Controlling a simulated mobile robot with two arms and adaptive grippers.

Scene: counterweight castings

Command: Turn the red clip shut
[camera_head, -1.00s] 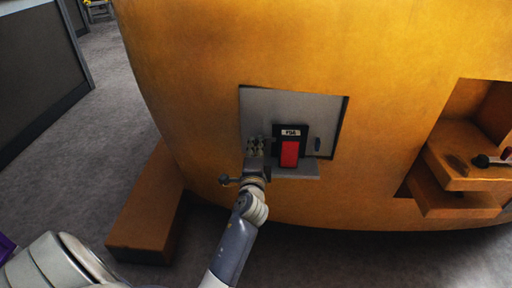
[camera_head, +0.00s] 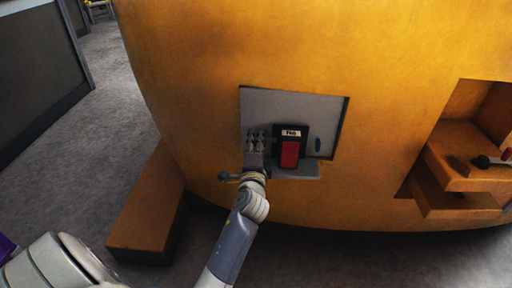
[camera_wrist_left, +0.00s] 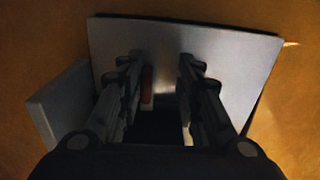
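The red clip (camera_head: 290,154) is a red block on a black plate (camera_head: 304,131) with a white label above it. It sits in a grey recessed panel (camera_head: 284,101) in the large orange casting. My left gripper (camera_head: 256,134) is just left of the clip, in front of the panel. In the left wrist view its two fingers (camera_wrist_left: 160,68) are apart with a gap between them, and nothing is seen gripped. A strip of the red clip (camera_wrist_left: 147,84) shows beside the left-hand finger, partly hidden by it; I cannot tell whether they touch. My right gripper is not in view.
A grey ledge (camera_head: 297,172) juts out below the clip. A small dark oval (camera_head: 318,145) is on the panel at right. An orange block (camera_head: 146,217) is on the floor at left. A recess at right has orange steps (camera_head: 459,203) and a small red-and-dark item (camera_head: 491,160).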

